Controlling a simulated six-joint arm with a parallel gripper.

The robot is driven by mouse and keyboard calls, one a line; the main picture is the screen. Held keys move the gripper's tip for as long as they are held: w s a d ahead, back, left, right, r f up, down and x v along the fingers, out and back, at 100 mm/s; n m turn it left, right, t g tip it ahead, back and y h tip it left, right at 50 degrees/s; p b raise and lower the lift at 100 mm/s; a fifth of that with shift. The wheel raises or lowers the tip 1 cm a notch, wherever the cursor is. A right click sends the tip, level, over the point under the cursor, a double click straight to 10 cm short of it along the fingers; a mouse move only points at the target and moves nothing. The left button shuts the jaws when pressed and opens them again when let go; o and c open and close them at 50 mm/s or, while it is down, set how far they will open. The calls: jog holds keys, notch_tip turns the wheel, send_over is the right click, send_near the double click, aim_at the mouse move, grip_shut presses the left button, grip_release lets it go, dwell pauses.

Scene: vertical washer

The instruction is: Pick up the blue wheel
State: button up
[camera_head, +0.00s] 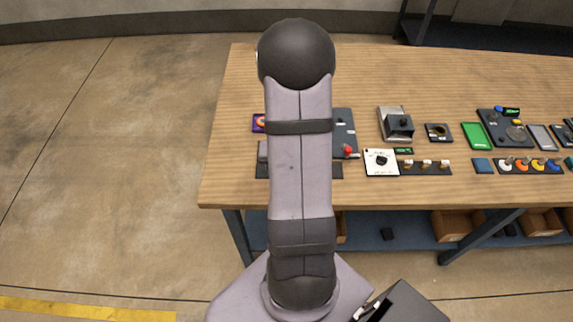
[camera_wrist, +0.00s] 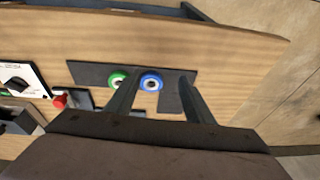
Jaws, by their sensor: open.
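The blue wheel (camera_wrist: 151,83) is a blue ring with a pale centre. In the wrist view it sits on a dark plate (camera_wrist: 88,71), just right of a green wheel (camera_wrist: 117,78). My gripper (camera_wrist: 158,88) is open, with one dark finger on each side of the blue wheel in the picture. The left finger partly overlaps the green wheel. I cannot tell how far the fingertips are above the plate. In the head view my arm hides the blue wheel and my gripper.
A red knob (camera_wrist: 59,101) and a white panel with a black dial (camera_wrist: 18,80) lie left of the plate. The wooden table (camera_head: 400,80) carries several other small devices to the right, including a green panel (camera_head: 476,134). The table edge is close to the plate.

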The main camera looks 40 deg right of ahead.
jog(key=shift+w+d+f+n+t+h+b, duration=0.25)
jog(key=shift+w+d+h+b, duration=0.15)
jog(key=shift+d, duration=0.4)
jog(key=shift+w+d+f+n+t+h+b, duration=0.15)
jog(key=shift+w+d+t+h+b, duration=0.15)
jog(key=shift+w+d, duration=0.35)
jog(key=shift+d+f, duration=0.1)
jog(key=shift+d, duration=0.15)
jog(key=b+x, duration=0.2)
jog(key=x, duration=0.1)
jog(key=shift+s+f+b, duration=0.3)
jog(key=shift+f+b, duration=0.1)
jog(key=shift+f, duration=0.05)
jog(key=shift+w+d+f, duration=0.2)
jog(key=shift+w+f, duration=0.1)
jog(key=shift+f, duration=0.35)
jog(key=c, duration=0.8)
jog(key=shift+r, duration=0.15)
